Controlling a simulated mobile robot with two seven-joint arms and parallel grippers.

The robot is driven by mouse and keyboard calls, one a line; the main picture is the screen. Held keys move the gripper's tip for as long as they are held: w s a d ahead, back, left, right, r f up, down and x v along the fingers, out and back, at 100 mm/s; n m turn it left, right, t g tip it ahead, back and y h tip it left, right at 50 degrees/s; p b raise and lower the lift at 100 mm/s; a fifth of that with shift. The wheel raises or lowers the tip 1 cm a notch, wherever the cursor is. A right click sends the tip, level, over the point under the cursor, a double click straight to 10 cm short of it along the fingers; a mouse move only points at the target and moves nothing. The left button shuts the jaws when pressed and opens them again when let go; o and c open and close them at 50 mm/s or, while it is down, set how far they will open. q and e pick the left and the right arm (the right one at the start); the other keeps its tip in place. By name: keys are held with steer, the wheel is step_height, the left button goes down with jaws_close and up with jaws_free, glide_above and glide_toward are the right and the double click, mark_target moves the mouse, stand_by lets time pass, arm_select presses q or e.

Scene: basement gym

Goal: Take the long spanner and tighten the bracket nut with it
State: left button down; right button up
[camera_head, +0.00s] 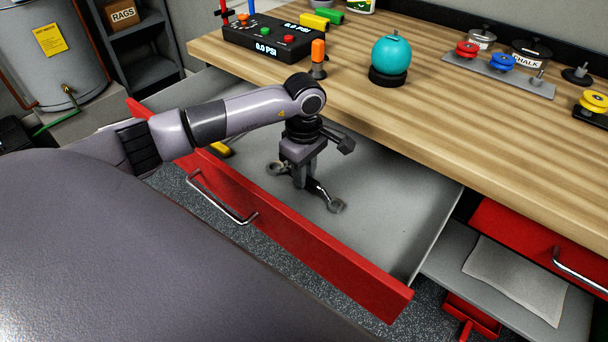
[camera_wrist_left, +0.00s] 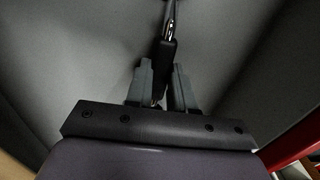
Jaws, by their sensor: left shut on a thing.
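My left gripper (camera_head: 304,182) reaches down into the open red-fronted drawer (camera_head: 400,190). It is shut on the long spanner (camera_head: 326,194), around the middle of its handle. The spanner is metallic with a dark grip, and one ring end shows on each side of the fingers. In the left wrist view the spanner (camera_wrist_left: 168,42) runs up and away from between the two fingers (camera_wrist_left: 163,88). I cannot tell whether it touches the drawer floor. I cannot make out the bracket nut for certain. My right gripper is not in view.
The wooden bench top (camera_head: 440,130) overhangs the drawer's back. On it stand a pressure box (camera_head: 272,38), an orange-topped tool (camera_head: 318,58), a teal ball (camera_head: 391,55) and a grey plate with knobs (camera_head: 500,74). A yellow thing (camera_head: 220,149) lies in the drawer's left part.

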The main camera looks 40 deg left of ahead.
arm_select(q)
step_height(320, 180, up, 26)
steer(key=p, duration=0.6)
stand_by(0.6)
